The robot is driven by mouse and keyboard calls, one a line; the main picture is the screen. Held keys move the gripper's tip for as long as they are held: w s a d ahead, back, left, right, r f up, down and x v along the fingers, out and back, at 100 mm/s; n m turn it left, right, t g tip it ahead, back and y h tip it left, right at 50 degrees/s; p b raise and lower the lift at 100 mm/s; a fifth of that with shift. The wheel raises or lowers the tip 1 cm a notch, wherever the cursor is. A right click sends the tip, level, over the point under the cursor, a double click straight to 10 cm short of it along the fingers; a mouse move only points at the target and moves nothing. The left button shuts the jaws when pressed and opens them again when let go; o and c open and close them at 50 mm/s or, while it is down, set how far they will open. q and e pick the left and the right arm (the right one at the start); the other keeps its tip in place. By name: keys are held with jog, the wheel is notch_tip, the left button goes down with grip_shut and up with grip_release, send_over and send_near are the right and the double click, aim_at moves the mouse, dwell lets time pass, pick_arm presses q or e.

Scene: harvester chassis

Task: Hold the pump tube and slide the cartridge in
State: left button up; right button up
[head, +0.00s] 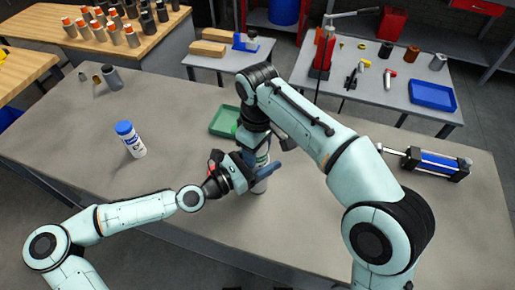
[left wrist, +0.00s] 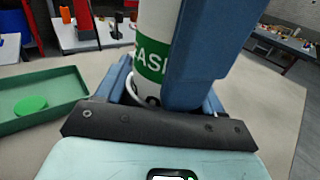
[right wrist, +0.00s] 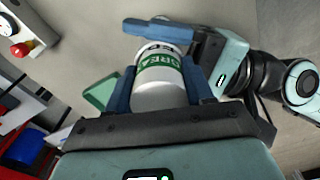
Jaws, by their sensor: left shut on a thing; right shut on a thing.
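A white cartridge (head: 262,155) with a green GREASE band stands roughly upright over the table centre; its band also shows in the left wrist view (left wrist: 153,62) and the right wrist view (right wrist: 160,63). My right gripper (right wrist: 165,95) is shut around its upper part from above. Below it, the pale pump tube (head: 260,187) shows under my left gripper (head: 253,172), which is shut on it from the left. In the left wrist view a pale rim (left wrist: 131,88) curves around the cartridge's lower end. The fingers hide most of the joint, so I cannot tell how deep the cartridge sits.
A green tray (head: 215,131) with a green cap (left wrist: 30,105) lies just behind the grippers. A white, blue-capped cartridge (head: 131,140) stands at left. Small metal parts (head: 112,78) stand at the back left. A blue cylinder (head: 438,163) lies at right. The table front is clear.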

jog(key=shift+f, duration=0.3)
jog(key=o, duration=1.3)
jog(key=shift+s+f, duration=0.1)
jog(key=shift+f, duration=0.05)
jog(key=shift+s+a, duration=0.1)
jog(key=shift+a, duration=0.05)
jog(key=r, duration=1.2)
jog(key=shift+w+d+r, duration=0.25)
jog(key=shift+d+r, duration=0.05)
pick_arm(q)
jog(key=o, duration=1.6)
